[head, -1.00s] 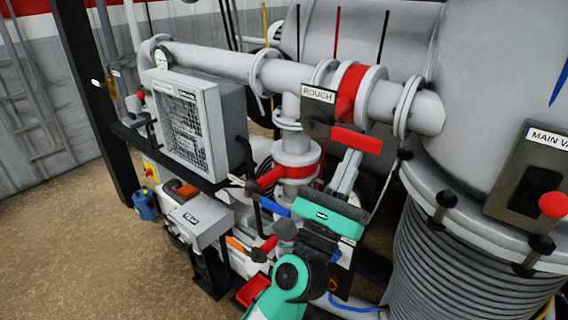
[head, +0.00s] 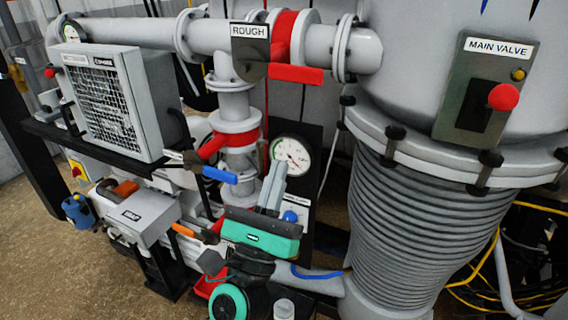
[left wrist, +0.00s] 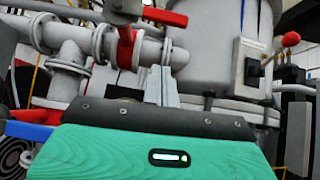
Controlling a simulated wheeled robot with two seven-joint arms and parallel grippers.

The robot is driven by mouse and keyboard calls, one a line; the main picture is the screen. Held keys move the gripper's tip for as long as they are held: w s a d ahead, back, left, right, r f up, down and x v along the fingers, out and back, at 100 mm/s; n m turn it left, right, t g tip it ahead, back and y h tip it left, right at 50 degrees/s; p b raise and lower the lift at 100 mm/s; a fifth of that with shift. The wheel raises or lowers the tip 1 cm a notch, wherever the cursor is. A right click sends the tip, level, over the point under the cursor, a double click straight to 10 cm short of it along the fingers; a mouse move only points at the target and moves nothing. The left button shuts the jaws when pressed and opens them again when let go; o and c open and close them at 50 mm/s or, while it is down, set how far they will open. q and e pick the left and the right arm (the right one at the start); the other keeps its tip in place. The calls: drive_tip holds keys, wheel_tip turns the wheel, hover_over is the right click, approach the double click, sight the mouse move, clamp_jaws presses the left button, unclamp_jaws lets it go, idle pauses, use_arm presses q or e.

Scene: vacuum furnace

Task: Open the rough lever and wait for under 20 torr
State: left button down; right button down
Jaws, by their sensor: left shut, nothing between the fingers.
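The rough lever (head: 295,73) is a red bar sticking out sideways below and right of the ROUGH plate (head: 249,42), at the red valve on the upper pipe. It also shows at the top of the left wrist view (left wrist: 165,16). My left gripper (head: 273,183) has a green body and grey fingers pointing up. It is shut and empty, below the lever and apart from it. Its fingers also show in the left wrist view (left wrist: 162,85). A round white dial gauge (head: 291,155) stands just behind the fingertips; its reading is too small to tell. My right gripper is not in view.
A blue-handled lever (head: 220,174) and a red valve (head: 214,145) are close left of my gripper. The MAIN VALVE box (head: 485,90) with its red knob is on the chamber at right. The ribbed bellows (head: 430,235) stands right of my arm.

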use_arm(q)
drive_tip(key=shift+v, duration=0.8)
drive_tip(key=shift+a, duration=0.1)
